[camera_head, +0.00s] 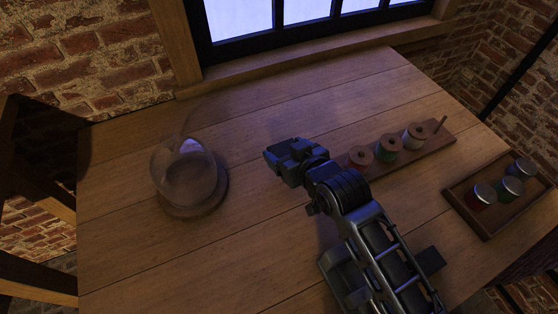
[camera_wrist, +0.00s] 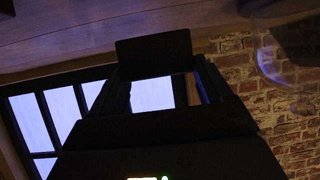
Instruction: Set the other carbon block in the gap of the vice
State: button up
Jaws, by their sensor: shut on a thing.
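My gripper (camera_head: 285,153) is over the middle of the table, to the right of the glass dome. In the wrist view my gripper (camera_wrist: 160,85) is shut on a dark, flat-faced carbon block (camera_wrist: 153,50), which shows between and beyond the fingertips. In the head view the block cannot be told apart clearly from the dark gripper. I cannot make out the vice or a second carbon block in either view.
A glass dome (camera_head: 185,172) on a round wooden base stands at left. A wooden rack (camera_head: 437,142) with several spools is behind and right of my gripper. A wooden tray (camera_head: 487,233) with lidded jars (camera_head: 510,187) is at far right. The table's (camera_head: 130,250) left front is clear.

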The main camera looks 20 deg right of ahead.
jog(key=shift+w+a+f, duration=0.5)
jog(key=shift+w+a, duration=0.05)
jog(key=shift+a, duration=0.2)
jog(key=shift+a+f, duration=0.1)
jog(key=shift+f, duration=1.95)
jog(key=shift+f, duration=0.15)
jog(key=o, duration=1.1)
